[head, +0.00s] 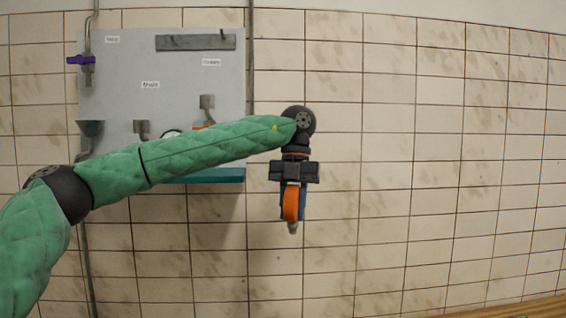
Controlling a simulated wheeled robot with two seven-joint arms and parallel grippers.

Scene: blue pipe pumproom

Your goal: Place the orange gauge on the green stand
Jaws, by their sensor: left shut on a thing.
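My left gripper (294,201) hangs at the end of the green padded arm, to the right of the grey wall panel. It is shut on the orange gauge (290,204), whose rounded orange side shows between the fingers, with a pale tip below. The gauge is held in front of the tiled wall, clear of the panel. I cannot make out the green stand for certain; a teal-green ledge (213,176) runs along the panel's lower edge, partly covered by my arm. My right gripper is not in view.
The grey panel (125,60) carries small labels, a dark bar (195,42), a purple-handled valve (81,60) and grey brackets. A round green-rimmed item and an orange bit are partly hidden behind my arm. Vertical pipes run beside the panel. The tiled wall at right is bare.

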